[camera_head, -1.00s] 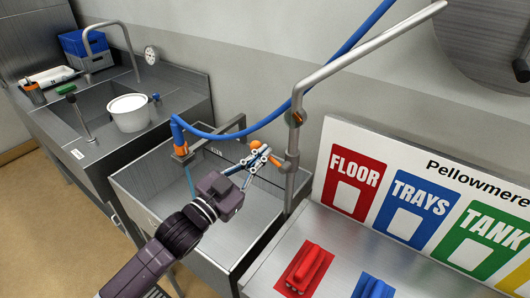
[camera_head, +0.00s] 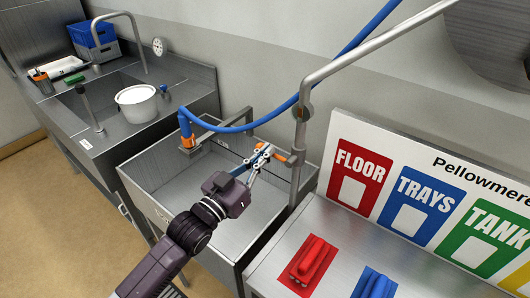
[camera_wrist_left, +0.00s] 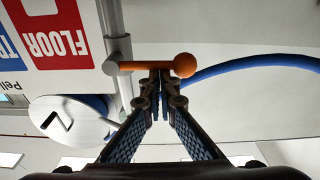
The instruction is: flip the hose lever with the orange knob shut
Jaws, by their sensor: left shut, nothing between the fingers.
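The lever is an orange bar ending in a round orange knob (camera_wrist_left: 185,65), mounted on the upright grey pipe. In the wrist view the bar lies across, just beyond my fingertips, with the knob to their right. In the head view part of the orange lever (camera_head: 281,157) shows beside the pipe, and my fingers partly hide the knob end. My left gripper (camera_head: 267,151) is shut and empty, its tips (camera_wrist_left: 160,77) at the lever bar between pipe and knob. I cannot tell whether they touch it. My right gripper is not in view.
The grey pipe (camera_head: 302,130) and blue hose (camera_head: 240,128) stand over the steel sink (camera_head: 151,174). A sign board (camera_head: 335,187) is right of the pipe. Red (camera_head: 308,262) and blue (camera_head: 374,284) brushes lie on the front counter. A white pot (camera_head: 136,105) stands at left.

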